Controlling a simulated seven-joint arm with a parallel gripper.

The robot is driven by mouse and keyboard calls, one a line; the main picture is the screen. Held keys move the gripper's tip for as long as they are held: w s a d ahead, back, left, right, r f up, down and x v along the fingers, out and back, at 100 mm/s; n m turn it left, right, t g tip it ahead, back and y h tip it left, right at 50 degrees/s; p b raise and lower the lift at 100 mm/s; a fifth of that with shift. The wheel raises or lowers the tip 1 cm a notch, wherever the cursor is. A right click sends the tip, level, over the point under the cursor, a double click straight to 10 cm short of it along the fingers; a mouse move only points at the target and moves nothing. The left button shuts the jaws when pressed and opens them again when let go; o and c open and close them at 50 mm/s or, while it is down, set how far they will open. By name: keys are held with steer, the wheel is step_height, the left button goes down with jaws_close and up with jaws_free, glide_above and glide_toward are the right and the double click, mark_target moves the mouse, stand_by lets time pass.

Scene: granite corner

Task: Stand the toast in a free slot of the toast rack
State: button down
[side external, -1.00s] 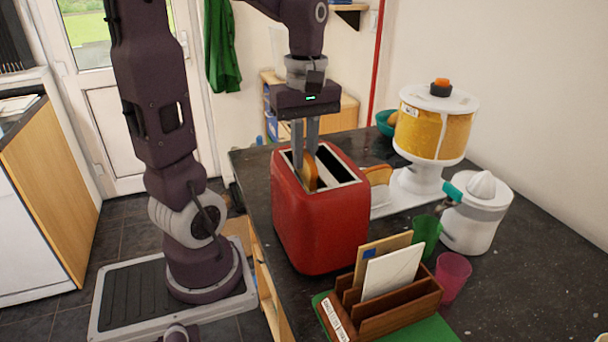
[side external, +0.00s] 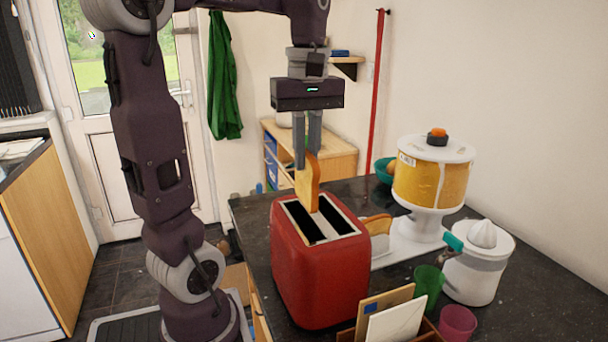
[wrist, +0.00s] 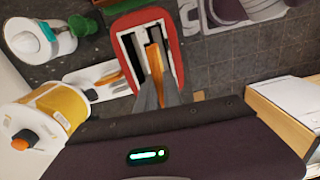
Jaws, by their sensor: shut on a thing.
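My gripper (side external: 307,158) is shut on a slice of toast (side external: 308,185), holding it upright by its top. The toast hangs over the red toaster (side external: 318,275), its lower end at or just above the slots; I cannot tell if it is fully clear. In the wrist view the toast (wrist: 153,58) shows edge-on between the fingers (wrist: 157,92), over the toaster's top. Behind the toaster, another toast slice (side external: 378,225) stands at a white base (side external: 410,245), partly hidden by the toaster. I cannot make out the toast rack's slots.
A yellow-and-white dispenser (side external: 433,185) and a white juicer (side external: 478,262) stand right of the toaster. Green (side external: 428,288) and pink (side external: 457,323) cups stand in front. A wooden letter rack (side external: 428,333) holds envelopes. Dark worktop (side external: 555,285) is clear at the right.

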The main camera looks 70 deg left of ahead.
steer(key=w+a+f+m, duration=0.1)
steer(key=w+a+m, duration=0.3)
steer(key=w, duration=0.3)
steer(key=w+a+f+m, duration=0.1)
steer(key=w+a+m, duration=0.3)
steer(key=w+m, duration=0.15)
steer(key=w+f+m, duration=0.3)
steer(key=f, duration=0.5)
steer(key=w+a+f+m, duration=0.1)
steer(key=f+m, duration=0.3)
steer(key=f, duration=0.4)
steer(key=shift+w+f, duration=0.4)
steer(key=shift+w, duration=0.5)
steer(key=shift+a+m, duration=0.1)
steer(key=shift+m, duration=0.15)
steer(key=c, duration=1.4)
jaws_free()
steer(key=shift+r, duration=0.1)
